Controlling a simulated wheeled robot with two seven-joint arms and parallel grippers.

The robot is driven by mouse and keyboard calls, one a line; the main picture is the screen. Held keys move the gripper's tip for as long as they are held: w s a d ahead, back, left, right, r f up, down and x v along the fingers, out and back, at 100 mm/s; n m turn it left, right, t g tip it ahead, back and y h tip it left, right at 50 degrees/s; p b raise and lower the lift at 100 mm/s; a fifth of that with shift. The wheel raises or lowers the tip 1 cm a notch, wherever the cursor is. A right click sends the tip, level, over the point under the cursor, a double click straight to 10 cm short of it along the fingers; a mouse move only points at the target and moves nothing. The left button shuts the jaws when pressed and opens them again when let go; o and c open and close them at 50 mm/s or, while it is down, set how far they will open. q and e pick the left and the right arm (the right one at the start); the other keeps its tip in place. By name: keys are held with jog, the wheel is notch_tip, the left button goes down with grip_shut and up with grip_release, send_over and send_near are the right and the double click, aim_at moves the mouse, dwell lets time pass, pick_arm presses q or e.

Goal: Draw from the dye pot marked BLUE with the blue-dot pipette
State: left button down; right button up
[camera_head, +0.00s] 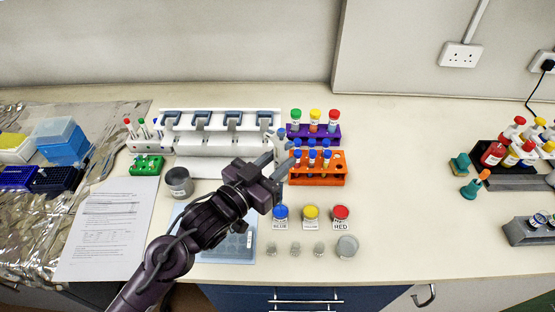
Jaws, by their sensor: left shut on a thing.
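My left gripper (278,170) comes in from the lower left and is shut on a slim, pale pipette (282,134). Its jaws hide much of the pipette, and I cannot make out a coloured dot on it. The dye pot marked BLUE (281,212) stands on the bench just below the gripper in the picture. The pipette's tip is too small to tell whether it is inside the pot or above it. A yellow pot (311,212) and a pot marked RED (341,212) stand to its right. My right gripper is not in view.
A white pipette stand (215,144) is behind my arm. Purple (328,139) and orange (334,180) tube racks stand close behind the pots. Small clear vessels and a grey cup (347,246) stand in front.

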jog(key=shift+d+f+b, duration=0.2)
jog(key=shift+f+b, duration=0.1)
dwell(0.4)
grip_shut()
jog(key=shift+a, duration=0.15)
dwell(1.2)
